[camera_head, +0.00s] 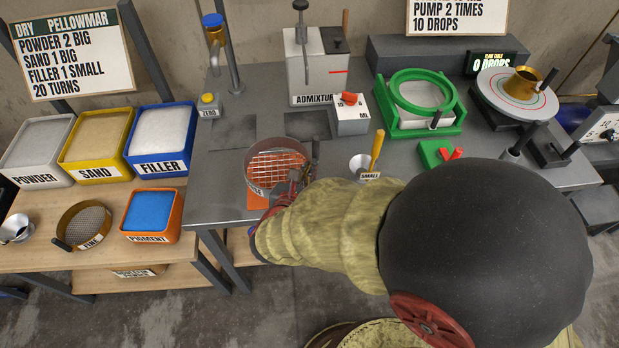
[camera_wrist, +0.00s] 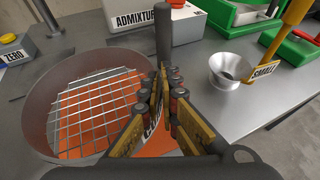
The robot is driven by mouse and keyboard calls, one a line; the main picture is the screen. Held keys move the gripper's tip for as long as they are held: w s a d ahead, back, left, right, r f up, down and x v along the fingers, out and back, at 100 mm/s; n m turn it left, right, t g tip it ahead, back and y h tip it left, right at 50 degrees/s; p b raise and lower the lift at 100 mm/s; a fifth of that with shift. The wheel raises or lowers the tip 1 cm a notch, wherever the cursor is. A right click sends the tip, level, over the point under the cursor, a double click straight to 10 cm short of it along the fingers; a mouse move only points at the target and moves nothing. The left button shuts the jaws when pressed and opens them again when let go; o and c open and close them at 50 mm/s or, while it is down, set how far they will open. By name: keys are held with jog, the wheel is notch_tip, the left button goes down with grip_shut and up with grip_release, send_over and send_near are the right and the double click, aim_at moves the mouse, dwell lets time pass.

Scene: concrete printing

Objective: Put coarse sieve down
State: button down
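The coarse sieve (camera_head: 250,176) is a round, dark-rimmed ring with a wire mesh, at the front left of the grey workbench. It also fills the left of the wrist view (camera_wrist: 38,105). An orange pad (camera_head: 258,201) shows under it and through the mesh; whether the rim touches the pad I cannot tell. My gripper (camera_wrist: 164,92) is at the sieve's right side, its fingers close together at the dark upright handle (camera_wrist: 163,36). They look shut on it, though the grip itself is partly hidden. A label behind the fingers is mostly covered.
A small funnel-shaped cup (camera_head: 359,163) with a yellow handle stands right of my gripper. The admixture dispenser (camera_head: 318,75) is behind the sieve. A green frame (camera_head: 457,122) stands back right. Powder, sand and filler bins (camera_head: 163,138) are left. Dark flat plates lie behind the sieve.

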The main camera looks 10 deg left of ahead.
jog(key=shift+w+f+b, duration=0.15)
jog(key=shift+f+b, duration=0.4)
jog(key=shift+f, duration=0.35)
jog(key=shift+w+f+b, duration=0.1)
jog(key=shift+f+b, duration=0.4)
jog(key=shift+f, duration=0.4)
jog(key=shift+d+f, duration=0.1)
jog(key=shift+f, duration=0.1)
jog(key=c, duration=2)
grip_release()
jog(key=shift+c, duration=0.2)
jog(key=shift+r, duration=0.1)
jog(key=shift+r, duration=0.2)
jog(key=p+v, duration=0.4)
jog(key=v, duration=0.8)
jog(key=shift+f, duration=0.2)
